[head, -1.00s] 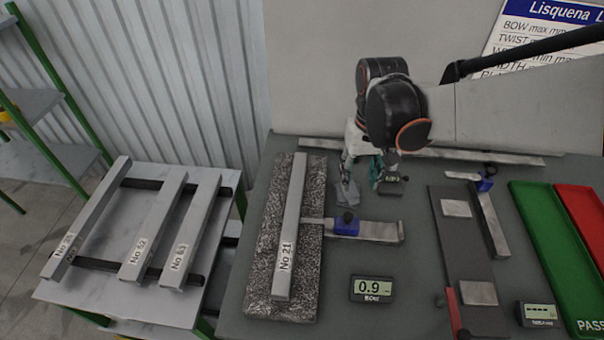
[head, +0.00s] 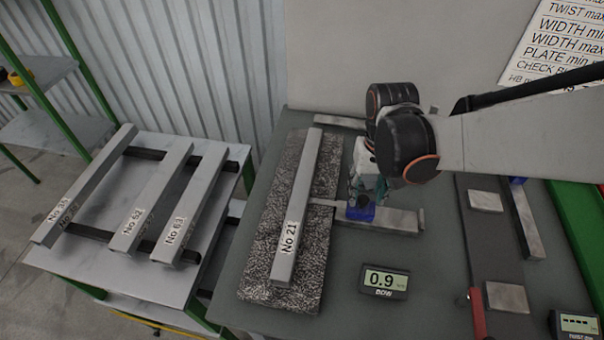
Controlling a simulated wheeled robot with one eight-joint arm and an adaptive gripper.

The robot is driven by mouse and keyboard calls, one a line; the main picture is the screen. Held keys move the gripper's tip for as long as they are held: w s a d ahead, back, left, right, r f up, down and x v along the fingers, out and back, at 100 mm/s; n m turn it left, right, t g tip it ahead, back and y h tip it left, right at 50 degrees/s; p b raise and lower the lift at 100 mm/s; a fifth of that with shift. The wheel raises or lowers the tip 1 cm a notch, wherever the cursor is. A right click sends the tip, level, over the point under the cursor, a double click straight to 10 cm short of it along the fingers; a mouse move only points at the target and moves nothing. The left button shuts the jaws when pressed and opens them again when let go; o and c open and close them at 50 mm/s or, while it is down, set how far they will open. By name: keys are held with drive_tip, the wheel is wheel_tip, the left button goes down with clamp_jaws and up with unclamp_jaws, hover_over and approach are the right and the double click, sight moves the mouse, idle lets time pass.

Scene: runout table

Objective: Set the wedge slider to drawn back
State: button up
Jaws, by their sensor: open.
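The wedge slider has a blue block (head: 361,210) on a grey metal rail (head: 392,219) beside the speckled granite plate. A thin tongue (head: 322,202) runs from the block towards the bar marked No 21 (head: 302,195) on the plate; whether it touches the bar is hard to tell. My gripper (head: 365,196) is open and down at the blue block, its fingers pointing at the block's top and partly hiding it. Whether the fingers touch the block is not clear.
A BOW readout (head: 384,281) showing 0.9 stands in front of the rail. A second fixture (head: 479,250) with grey pads lies to the right, with a twist readout (head: 575,324) and a green tray (head: 577,225). A side table at left holds several bars (head: 155,200).

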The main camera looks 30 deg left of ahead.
drive_tip(key=shift+s+a+f, duration=0.2)
drive_tip(key=shift+s+f, duration=0.1)
drive_tip(key=shift+s, duration=0.1)
clamp_jaws()
drive_tip(key=shift+d, duration=0.15)
drive_tip(key=w+d, duration=0.1)
drive_tip(key=d, duration=0.2)
drive_tip(key=w+d, duration=0.1)
drive_tip(key=d, duration=0.3)
drive_tip(key=w+d, duration=0.1)
drive_tip(key=d, duration=0.2)
drive_tip(key=shift+w+d+f, duration=0.1)
drive_tip(key=shift+w+d, duration=0.1)
drive_tip(key=shift+d, duration=0.15)
drive_tip(key=shift+c, duration=0.9)
unclamp_jaws()
drive_tip(key=shift+d, duration=0.1)
drive_tip(key=shift+o, duration=0.9)
drive_tip(key=shift+d, duration=0.1)
